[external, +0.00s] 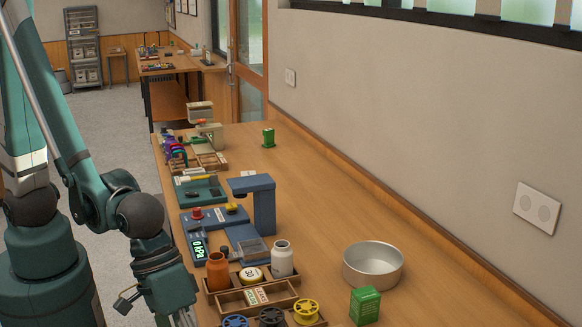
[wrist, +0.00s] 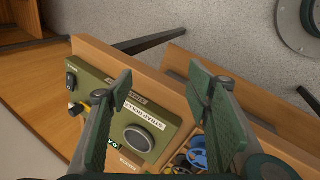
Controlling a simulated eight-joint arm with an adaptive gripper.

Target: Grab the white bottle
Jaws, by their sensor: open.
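The white bottle (external: 282,258) stands upright in the back part of a wooden tray (external: 230,298) on the bench, in the external view. A white-and-black round container (external: 251,275) and an orange-brown bottle (external: 217,272) stand to its left. The white bottle does not show in the wrist view. My gripper (external: 184,318) is at the bottom edge of the external view, left of the tray and apart from the bottle; its tips are cut off there. In the wrist view my gripper (wrist: 166,92) has its two fingers spread wide with nothing between them.
A blue press (external: 258,205) stands behind. An olive device (wrist: 140,125) lies below the fingers. The bench's right side is mostly clear.

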